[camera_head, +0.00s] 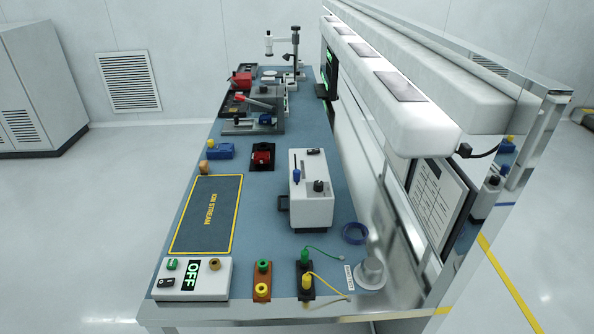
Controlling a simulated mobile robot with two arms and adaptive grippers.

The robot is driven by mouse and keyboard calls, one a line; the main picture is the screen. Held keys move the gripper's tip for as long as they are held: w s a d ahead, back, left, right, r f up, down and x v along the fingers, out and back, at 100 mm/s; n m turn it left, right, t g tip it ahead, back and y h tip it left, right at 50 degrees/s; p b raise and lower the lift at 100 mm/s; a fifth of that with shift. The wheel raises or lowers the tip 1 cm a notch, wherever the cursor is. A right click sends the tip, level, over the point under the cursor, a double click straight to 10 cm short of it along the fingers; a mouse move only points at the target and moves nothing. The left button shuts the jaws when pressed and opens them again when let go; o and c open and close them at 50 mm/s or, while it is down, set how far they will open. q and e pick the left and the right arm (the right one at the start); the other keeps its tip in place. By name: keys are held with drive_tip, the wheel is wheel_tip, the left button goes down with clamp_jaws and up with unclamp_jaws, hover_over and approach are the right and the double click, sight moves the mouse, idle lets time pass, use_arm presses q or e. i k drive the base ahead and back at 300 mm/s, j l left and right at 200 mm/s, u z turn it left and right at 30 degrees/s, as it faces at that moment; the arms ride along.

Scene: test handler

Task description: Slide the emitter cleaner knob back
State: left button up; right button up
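A white box-shaped unit (312,208) stands on the blue bench top, right of a dark mat. A small blue knob (296,174) stands up from its top on the left side, at the near end of a thin dark slot. This looks like the emitter cleaner knob, though no label on it is readable. A black dial (318,186) sits to its right, and a small black part (313,151) is at the top's far edge. Neither of my grippers is in view, and nothing touches the knob.
The dark mat (207,215) reads "ION STREAM". At the near edge are a white switch box (205,292) showing "OFF" and blocks with green and yellow plugs. A blue ring (354,233) lies right of the unit. White overhead housings (395,95) run along the right.

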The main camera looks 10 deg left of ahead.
sight(296, 173)
drive_tip(key=j+z, duration=0.2)
drive_tip(key=j, duration=0.25)
drive_tip(key=k+j+z, duration=0.2)
drive_tip(key=j, duration=0.2)
drive_tip(key=j+z, duration=0.2)
drive_tip(key=j, duration=0.2)
